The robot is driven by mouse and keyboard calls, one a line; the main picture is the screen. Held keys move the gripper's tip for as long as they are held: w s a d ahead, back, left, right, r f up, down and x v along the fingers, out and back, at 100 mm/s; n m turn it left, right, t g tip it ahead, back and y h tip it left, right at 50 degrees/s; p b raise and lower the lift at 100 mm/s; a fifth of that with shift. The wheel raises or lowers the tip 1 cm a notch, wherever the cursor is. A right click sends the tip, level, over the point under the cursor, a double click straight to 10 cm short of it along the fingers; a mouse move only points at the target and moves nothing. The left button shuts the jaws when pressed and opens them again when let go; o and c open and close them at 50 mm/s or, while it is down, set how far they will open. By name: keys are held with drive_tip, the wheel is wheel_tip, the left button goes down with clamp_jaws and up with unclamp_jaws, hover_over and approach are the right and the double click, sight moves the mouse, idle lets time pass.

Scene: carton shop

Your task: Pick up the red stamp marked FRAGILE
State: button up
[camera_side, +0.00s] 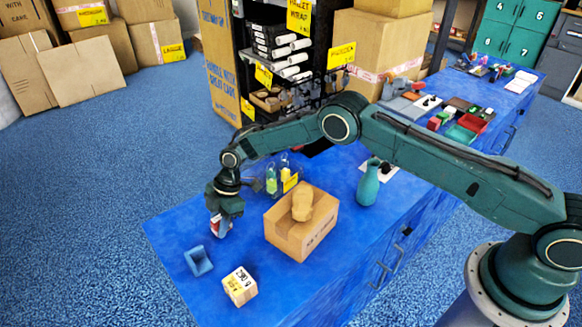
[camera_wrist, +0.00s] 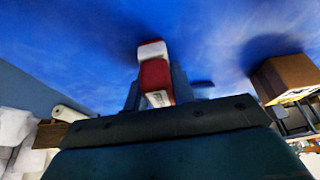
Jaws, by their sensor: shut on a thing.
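My gripper (camera_side: 221,226) points down over the left part of the blue bench (camera_side: 170,228). It is shut on a small red and white block (camera_side: 214,225), which I take to be the red stamp. The stamp shows larger in the wrist view (camera_wrist: 155,73), between the dark fingers, with a red middle and white ends. No FRAGILE marking is legible on it. The fingers hide part of its sides. I cannot tell for certain whether it touches the bench or hangs just above it.
A blue open holder (camera_side: 198,262) and a small labelled box (camera_side: 240,287) stand in front of my gripper. Small bottles (camera_side: 272,181) and a teal bottle (camera_side: 368,186) stand farther back.

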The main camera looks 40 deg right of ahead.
sight(217, 219)
drive_tip(key=shift+r, duration=0.15)
wheel_tip(217, 219, up, 20)
idle(0.7)
drive_tip(key=shift+a, duration=0.15)
idle(0.4)
